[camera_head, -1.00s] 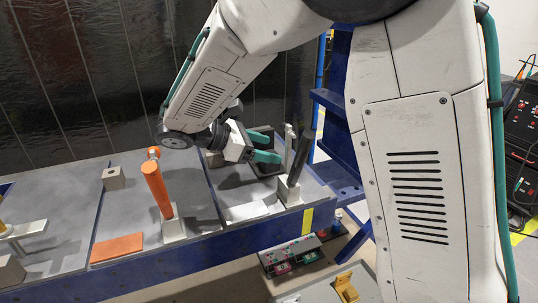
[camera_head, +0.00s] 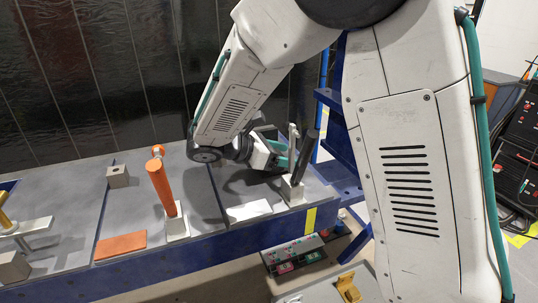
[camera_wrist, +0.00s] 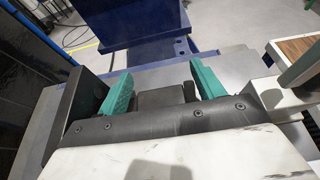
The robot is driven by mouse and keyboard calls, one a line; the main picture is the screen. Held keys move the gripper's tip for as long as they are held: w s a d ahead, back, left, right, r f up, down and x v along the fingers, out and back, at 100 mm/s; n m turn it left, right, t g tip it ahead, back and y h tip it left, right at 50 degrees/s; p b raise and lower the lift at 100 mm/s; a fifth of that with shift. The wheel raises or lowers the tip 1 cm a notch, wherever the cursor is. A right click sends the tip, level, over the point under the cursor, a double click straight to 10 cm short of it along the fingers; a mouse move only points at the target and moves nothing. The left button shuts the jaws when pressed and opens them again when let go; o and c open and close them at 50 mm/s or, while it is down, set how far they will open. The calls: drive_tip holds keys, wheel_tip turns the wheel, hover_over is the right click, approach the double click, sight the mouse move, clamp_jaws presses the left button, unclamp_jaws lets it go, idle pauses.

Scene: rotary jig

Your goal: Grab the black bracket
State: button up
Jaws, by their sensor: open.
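The black bracket (camera_head: 266,130) is mostly hidden behind my gripper in the head view, at the right end of the bench. In the wrist view, a dark upright plate that looks like part of the bracket (camera_wrist: 82,100) stands just left of the left green finger. My gripper (camera_head: 281,155) is low over the bench, with its green fingers pointing right. In the wrist view my gripper (camera_wrist: 160,78) is open, with its fingers well apart. A dark block shows between them; I cannot tell whether it is bracket or gripper body.
A clamp with a dark handle (camera_head: 306,150) stands close right of my gripper. An orange-handled clamp (camera_head: 162,188), an orange plate (camera_head: 120,245) and a grey block (camera_head: 117,176) are further left. A white plate (camera_head: 249,211) lies in front. A blue frame (camera_head: 340,140) rises at right.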

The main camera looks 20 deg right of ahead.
drive_tip(key=c, duration=1.4)
drive_tip(key=shift+r, duration=0.1)
